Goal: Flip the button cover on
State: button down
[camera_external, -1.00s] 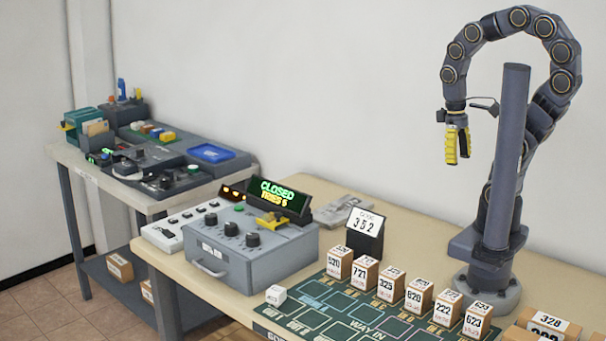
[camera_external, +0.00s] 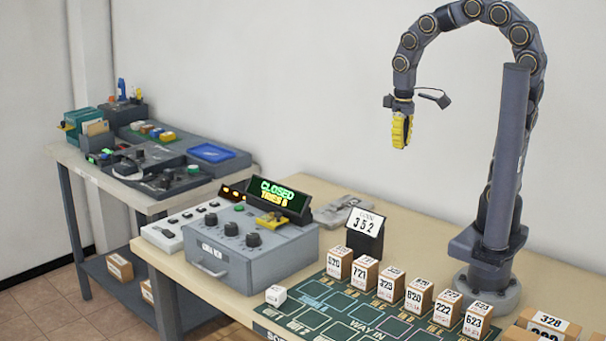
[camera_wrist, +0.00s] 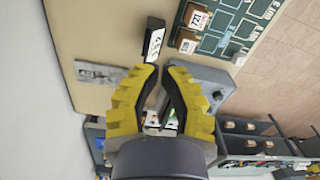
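A yellow piece (camera_external: 272,221), which looks like the button cover, sits on top of the grey control box (camera_external: 228,268), near the display; its exact pose is too small to tell. My gripper (camera_external: 402,146) hangs pointing down in the air, to the right of and well above the box. In the wrist view my gripper (camera_wrist: 162,69) has its yellow fingertips almost together, with nothing between them. The grey box shows partly behind the right finger there, and the fingers hide the yellow piece.
A black sign (camera_external: 365,234) reading 352 and several numbered blocks on a green board (camera_external: 352,312) stand to the right. The air between my gripper and the box is clear.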

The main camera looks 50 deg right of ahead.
jog(key=w+a+f+n+t, duration=0.2)
jog(key=w+a, duration=0.4)
jog(key=w, duration=0.7)
jog(key=n+t+y, duration=0.2)
send_over(264, 219)
notch_tip(264, 219, down, 6)
jog(key=r, duration=0.1)
jog(key=shift+s+d+f, duration=0.25)
jog(key=shift+s+d, duration=0.05)
jog(key=shift+s, duration=0.05)
jog(key=x, duration=0.9)
jog(key=shift+s+d+f, duration=0.15)
jog(key=shift+f, duration=0.15)
jog(key=shift+s+d+f, duration=0.2)
jog(key=shift+s+f, duration=0.2)
jog(key=shift+s+d+f, duration=0.2)
jog(key=shift+s+d, duration=0.1)
jog(key=shift+s, duration=0.3)
jog(key=shift+s+d+f, duration=0.15)
jog(key=shift+s+d, duration=0.15)
jog(key=shift+s, duration=0.3)
